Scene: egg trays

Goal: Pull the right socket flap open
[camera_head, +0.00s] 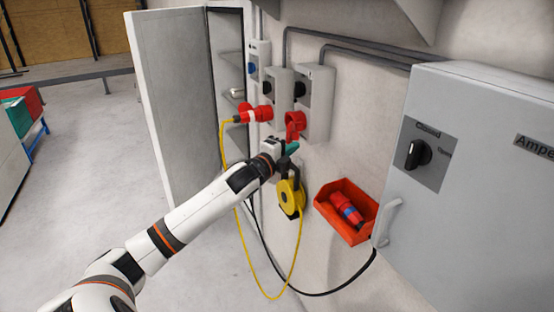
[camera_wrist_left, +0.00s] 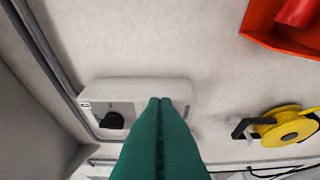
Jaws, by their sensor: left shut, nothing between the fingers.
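The right grey socket box (camera_head: 319,98) is on the wall in the head view, with a black knob near its upper left. Its red socket with flap (camera_head: 295,122) is at the lower front. My left gripper (camera_head: 292,147) is just below this red socket; I cannot tell whether it touches the flap. In the left wrist view its green fingers (camera_wrist_left: 160,102) are together and empty, in front of a grey socket box (camera_wrist_left: 112,92) with a black knob (camera_wrist_left: 111,120). The red flap is not visible there. My right gripper is not in view.
A red plug (camera_head: 257,114) with a yellow cable is at the socket box to the left. A yellow cable reel (camera_head: 290,197) hangs below my gripper. A red bin (camera_head: 331,214), a grey cabinet (camera_head: 470,200) and its handle are to the right. An open cabinet door (camera_head: 180,100) stands left.

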